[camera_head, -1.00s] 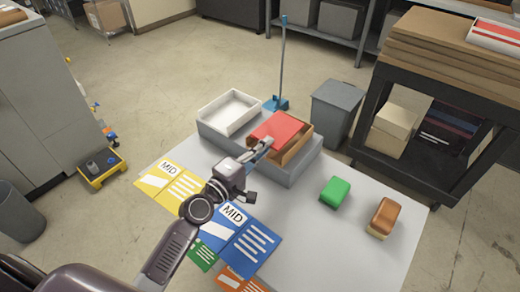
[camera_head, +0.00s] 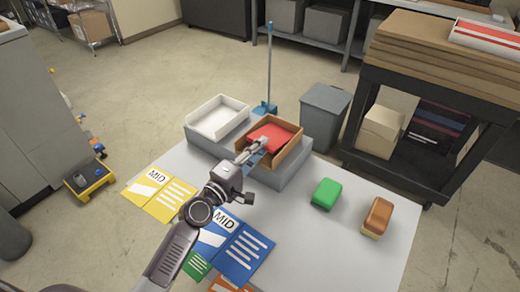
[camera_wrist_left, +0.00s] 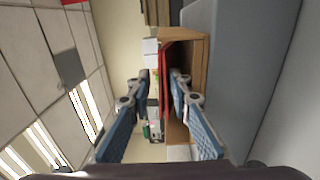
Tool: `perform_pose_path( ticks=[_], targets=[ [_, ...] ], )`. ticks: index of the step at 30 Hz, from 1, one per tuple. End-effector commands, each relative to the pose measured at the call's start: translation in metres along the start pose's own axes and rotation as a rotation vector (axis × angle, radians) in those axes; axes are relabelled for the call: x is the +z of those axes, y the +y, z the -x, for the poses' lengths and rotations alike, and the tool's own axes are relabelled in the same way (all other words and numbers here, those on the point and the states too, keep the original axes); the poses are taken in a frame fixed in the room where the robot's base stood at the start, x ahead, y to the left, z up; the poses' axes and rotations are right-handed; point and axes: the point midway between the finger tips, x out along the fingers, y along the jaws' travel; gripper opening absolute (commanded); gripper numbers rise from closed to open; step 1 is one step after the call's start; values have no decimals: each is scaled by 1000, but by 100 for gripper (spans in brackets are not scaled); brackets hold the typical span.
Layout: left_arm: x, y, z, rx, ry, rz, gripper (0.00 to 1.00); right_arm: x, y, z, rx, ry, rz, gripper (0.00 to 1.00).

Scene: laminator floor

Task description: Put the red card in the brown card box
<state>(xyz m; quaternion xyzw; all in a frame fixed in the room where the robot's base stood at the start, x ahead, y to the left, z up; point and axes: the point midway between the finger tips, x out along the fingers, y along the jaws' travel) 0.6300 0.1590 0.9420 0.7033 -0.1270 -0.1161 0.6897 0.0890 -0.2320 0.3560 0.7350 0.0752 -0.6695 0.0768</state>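The red card (camera_head: 272,136) lies inside the brown card box (camera_head: 290,152), tilted, with its far part showing above the floor of the box. My left gripper (camera_head: 256,147) is at the near left edge of the box, beside the card's near end. In the left wrist view my left gripper (camera_wrist_left: 160,82) has its blue-padded fingers apart. The red card (camera_wrist_left: 166,55) shows edge-on beyond the gap, next to the brown box wall (camera_wrist_left: 190,55). Contact between card and fingers is not clear. My right gripper is in neither view.
A white tray (camera_head: 217,119) stands left of the box on the same grey riser (camera_head: 285,178). Yellow (camera_head: 160,192) and blue (camera_head: 237,248) sheets lie on the table. A green block (camera_head: 326,193) and a brown block (camera_head: 378,215) stand to the right. A bin (camera_head: 325,112) is behind.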

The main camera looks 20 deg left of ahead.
Motion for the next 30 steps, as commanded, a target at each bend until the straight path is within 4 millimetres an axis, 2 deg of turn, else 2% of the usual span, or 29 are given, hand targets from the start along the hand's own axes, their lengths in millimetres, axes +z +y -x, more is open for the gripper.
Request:
perform_pose_path(
  ticks=[12,16,20,26,30],
  targets=[
    [1,-9,2,-16,-3,1,27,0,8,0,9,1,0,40],
    [1,-10,10,-18,-3,1,27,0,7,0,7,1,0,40],
    [1,-10,32,-19,-3,-1,27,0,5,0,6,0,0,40],
    [2,-6,79,-15,-6,-3,27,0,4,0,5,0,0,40],
    [2,-4,101,-10,-5,-4,27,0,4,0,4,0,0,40]
  ],
)
